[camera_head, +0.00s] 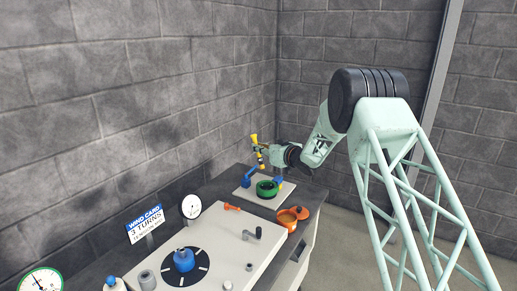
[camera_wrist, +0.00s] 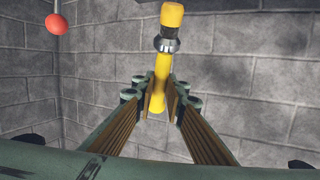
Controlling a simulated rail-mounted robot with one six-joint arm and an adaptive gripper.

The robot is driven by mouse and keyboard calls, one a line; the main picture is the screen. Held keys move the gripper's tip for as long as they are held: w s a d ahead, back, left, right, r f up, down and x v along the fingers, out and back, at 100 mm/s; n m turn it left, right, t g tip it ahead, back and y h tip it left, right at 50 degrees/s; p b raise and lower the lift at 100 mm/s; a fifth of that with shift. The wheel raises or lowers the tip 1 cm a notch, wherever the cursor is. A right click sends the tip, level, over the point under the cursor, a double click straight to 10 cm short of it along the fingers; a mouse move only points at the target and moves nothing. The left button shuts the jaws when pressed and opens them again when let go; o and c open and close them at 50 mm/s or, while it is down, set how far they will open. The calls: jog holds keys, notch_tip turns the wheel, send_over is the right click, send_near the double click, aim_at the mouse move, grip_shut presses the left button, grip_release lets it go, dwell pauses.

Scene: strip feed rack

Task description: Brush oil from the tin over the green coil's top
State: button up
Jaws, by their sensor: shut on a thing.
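My gripper (camera_wrist: 159,104) is shut on a yellow stick-like tool, apparently the brush (camera_wrist: 163,66), with a dark band and a silver collar. In the head view the brush (camera_head: 254,139) stands nearly upright in my gripper (camera_head: 264,152), above the far end of the bench. The green coil (camera_head: 267,189) lies on a white plate below it, apart from the brush. The orange tin (camera_head: 287,219), with an amber surface inside, stands nearer on the bench. Whether the brush carries oil cannot be told.
A blue fixture (camera_head: 249,179) stands beside the coil on the white plate (camera_head: 243,193). An orange round piece (camera_head: 301,212) is beside the tin. A pale panel with a blue knob (camera_head: 184,258), a crank (camera_head: 256,233), a gauge (camera_head: 190,206) and a "WIND CARD" sign (camera_head: 146,222) fill the near bench.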

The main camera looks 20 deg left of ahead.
aim_at(259, 156)
jog(key=shift+f, duration=0.1)
jog(key=shift+f+b, duration=1.3)
jog(key=shift+f, duration=1.05)
